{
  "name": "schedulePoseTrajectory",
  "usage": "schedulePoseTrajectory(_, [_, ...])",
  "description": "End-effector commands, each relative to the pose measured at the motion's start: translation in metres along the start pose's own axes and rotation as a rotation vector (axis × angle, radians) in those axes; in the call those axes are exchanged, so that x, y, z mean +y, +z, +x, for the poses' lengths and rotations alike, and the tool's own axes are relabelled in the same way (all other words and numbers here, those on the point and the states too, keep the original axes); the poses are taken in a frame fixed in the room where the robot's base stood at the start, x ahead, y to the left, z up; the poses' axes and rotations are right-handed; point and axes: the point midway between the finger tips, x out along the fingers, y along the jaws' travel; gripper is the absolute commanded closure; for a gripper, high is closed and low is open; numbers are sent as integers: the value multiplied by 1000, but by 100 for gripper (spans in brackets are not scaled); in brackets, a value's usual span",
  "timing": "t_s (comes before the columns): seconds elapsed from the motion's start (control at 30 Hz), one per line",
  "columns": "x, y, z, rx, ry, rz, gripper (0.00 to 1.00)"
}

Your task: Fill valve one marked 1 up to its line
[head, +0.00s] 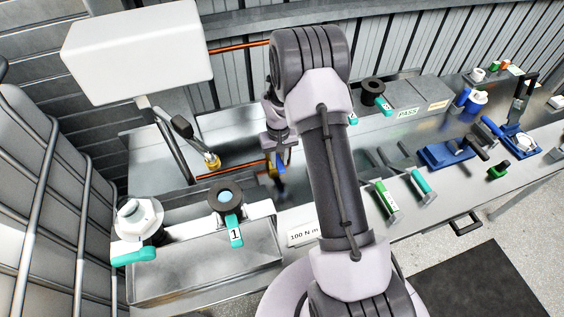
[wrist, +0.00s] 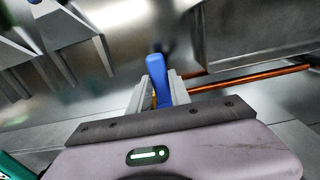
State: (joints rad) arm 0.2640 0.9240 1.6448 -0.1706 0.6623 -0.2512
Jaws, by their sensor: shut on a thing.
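The valve marked 1 (head: 213,203) stands at the front left in the head view, a dark round ring with a pale blue-green centre. A teal handle (head: 235,222) points toward the front, with a white tag reading 1. Its line cannot be made out. My gripper (head: 279,160) is behind and to the right of this valve, apart from it, partly hidden by my arm. It is shut on a blue-handled thing (wrist: 157,72), which stands up between the fingers in the wrist view. A little yellow shows beside the blue handle; the rest of the thing is unclear.
Another dark ring (head: 373,86) sits by the PASS plate (head: 407,113). Blue fixtures (head: 445,154) crowd the right. A copper pipe (wrist: 245,84) runs behind my gripper.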

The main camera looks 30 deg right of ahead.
Motion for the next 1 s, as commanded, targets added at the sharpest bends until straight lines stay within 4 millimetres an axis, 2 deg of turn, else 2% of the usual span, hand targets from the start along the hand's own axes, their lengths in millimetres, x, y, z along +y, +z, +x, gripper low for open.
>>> schedulePoseTrajectory(0.2, [0,0,-1,-1,-1,4,100])
schedulePoseTrajectory(0.23, [0,0,-1,-1,-1,4,70])
schedulePoseTrajectory(0.3, [0,0,-1,-1,-1,4,57])
schedulePoseTrajectory(0.33, [0,0,-1,-1,-1,3,55])
schedulePoseTrajectory(0.67, [0,0,-4,-1,0,2,55])
schedulePoseTrajectory(0.77, [0,0,-19,1,0,1,55])
schedulePoseTrajectory(1.0, [0,-1,-84,2,0,2,55])
